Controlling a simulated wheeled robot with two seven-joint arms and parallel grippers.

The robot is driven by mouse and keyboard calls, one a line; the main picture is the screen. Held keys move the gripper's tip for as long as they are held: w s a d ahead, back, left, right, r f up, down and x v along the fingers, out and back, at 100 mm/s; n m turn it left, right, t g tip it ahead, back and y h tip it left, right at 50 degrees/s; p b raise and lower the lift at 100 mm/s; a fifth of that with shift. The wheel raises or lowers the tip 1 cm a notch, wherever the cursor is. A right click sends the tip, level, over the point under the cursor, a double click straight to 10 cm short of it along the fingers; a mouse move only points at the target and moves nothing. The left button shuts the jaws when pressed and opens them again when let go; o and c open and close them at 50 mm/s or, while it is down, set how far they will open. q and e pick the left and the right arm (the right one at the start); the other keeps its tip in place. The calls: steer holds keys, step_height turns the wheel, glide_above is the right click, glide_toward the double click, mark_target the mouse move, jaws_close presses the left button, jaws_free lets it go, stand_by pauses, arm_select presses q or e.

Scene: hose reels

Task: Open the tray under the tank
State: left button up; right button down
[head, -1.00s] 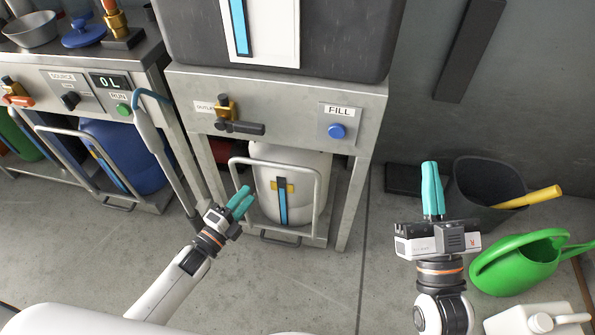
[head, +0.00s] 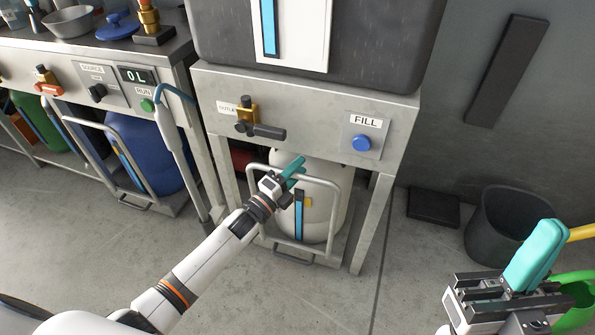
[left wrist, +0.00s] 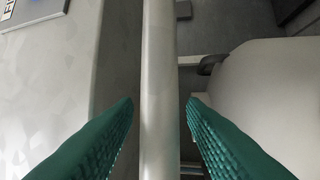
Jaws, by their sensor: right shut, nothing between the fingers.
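The tray (head: 327,251) sits low under the dark tank (head: 360,40), between the legs of a grey stand. It carries a white canister (head: 322,215) and has an upright grey hoop handle (head: 336,200) at its front. My left gripper (head: 292,170) is at the top of this hoop. In the left wrist view the hoop's bar (left wrist: 160,60) runs between the two open teal fingers (left wrist: 160,112), with a gap on each side. My right gripper (head: 543,245) is shut and empty, at the lower right of the head view.
The stand's front has an outlet valve (head: 255,125) and a blue FILL button (head: 361,143). A black bin (head: 505,225) and a green watering can (head: 580,295) stand at right. A bench with a blue canister (head: 150,155) is at left. Floor before the tray is clear.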

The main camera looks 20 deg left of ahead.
arm_select(q)
steer(key=shift+w+d, duration=0.1)
steer(key=shift+w, duration=0.1)
jaws_close()
stand_by(0.3)
